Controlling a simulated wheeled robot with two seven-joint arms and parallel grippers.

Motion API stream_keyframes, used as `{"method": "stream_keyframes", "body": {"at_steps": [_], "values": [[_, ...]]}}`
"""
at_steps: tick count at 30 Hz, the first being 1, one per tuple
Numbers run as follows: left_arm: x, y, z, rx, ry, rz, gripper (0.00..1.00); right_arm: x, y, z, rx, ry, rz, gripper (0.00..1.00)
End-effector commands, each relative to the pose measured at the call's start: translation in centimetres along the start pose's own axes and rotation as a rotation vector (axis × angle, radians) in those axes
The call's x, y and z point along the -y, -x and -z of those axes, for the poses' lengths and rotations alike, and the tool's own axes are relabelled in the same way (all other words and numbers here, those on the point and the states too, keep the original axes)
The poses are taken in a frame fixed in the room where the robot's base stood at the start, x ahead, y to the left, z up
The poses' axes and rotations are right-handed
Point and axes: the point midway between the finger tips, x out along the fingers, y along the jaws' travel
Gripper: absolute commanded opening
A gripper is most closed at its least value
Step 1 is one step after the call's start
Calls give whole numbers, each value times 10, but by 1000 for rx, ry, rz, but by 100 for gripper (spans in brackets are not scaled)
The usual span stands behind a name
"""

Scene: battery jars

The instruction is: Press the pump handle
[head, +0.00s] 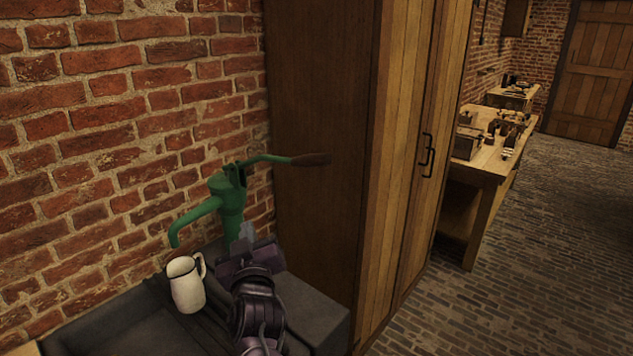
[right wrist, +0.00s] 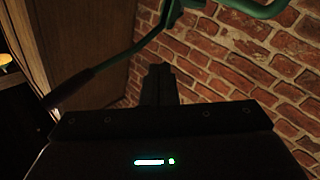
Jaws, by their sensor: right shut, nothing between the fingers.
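The green pump (head: 229,192) stands by the brick wall, its curved spout pointing left. Its handle (head: 270,160) reaches out to the right, about level, and ends in a dark brown grip (head: 311,160). In the right wrist view the handle (right wrist: 138,52) slants down to its dark grip (right wrist: 70,90) at left. My right gripper (head: 246,234) is in front of the pump body, below the handle and apart from the grip. Its fingers (right wrist: 159,84) show shut and empty in the wrist view. My left gripper is not in view.
A white enamel jug (head: 186,284) with a dark rim stands below the spout, left of my right arm. The dark sink (head: 100,330) lies at lower left. A tall wooden cabinet (head: 320,110) rises close behind the handle grip. A workbench (head: 490,165) stands farther right.

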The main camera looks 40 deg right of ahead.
Motion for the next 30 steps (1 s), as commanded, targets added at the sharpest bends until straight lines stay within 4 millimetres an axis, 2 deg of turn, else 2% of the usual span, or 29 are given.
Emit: {"method": "stream_keyframes", "body": {"at_steps": [1,6,12,18,30], "values": [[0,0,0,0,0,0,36,-14,-6,18,-44,17,-98,0],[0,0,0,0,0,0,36,-63,-4,60,-121,122,-441,0],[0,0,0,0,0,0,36,-95,14,89,-122,223,-713,0],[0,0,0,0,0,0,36,-104,24,97,-113,261,-802,0],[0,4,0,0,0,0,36,-108,20,99,-113,263,-803,0]]}}
